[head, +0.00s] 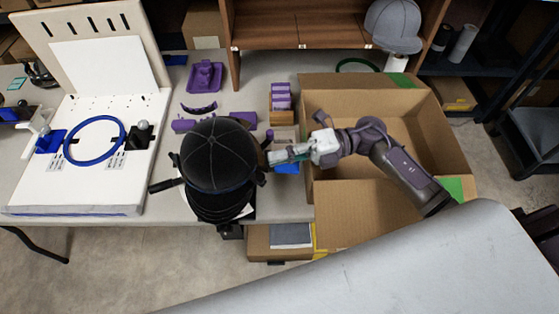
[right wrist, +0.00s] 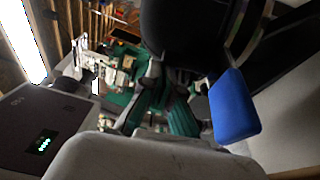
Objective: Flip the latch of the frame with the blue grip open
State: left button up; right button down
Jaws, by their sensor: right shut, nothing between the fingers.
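A black cap (head: 217,155) sits on a dark round frame at the table's front edge, with dark levers sticking out at its sides. A blue grip (head: 287,167) shows just right of the cap, partly hidden by my right gripper. In the right wrist view the blue grip (right wrist: 233,104) is a smooth blue block right of the fingers. My right gripper (head: 272,157) is shut and empty, its tips close to the right side of the cap and frame. Its green-padded fingers (right wrist: 155,110) also show in the wrist view. I cannot tell if they touch the latch, which I cannot make out.
An open cardboard box (head: 340,215) stands right of the cap, below my right arm. A white board (head: 75,185) with a blue hoop (head: 68,150) lies at left. Purple parts (head: 205,76) and a wooden shelf (head: 300,30) are behind. A grey surface (head: 400,270) fills the lower right.

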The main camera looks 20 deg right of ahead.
jog(key=m, duration=0.1)
jog(key=w+m+y, duration=0.1)
jog(key=m, duration=0.2)
jog(key=shift+w+d+r, duration=0.1)
jog(key=shift+w+d, duration=0.3)
jog(key=d+f, duration=0.1)
jog(key=d, duration=1.1)
jog(key=shift+s, duration=0.35)
jog(key=shift+f, duration=0.1)
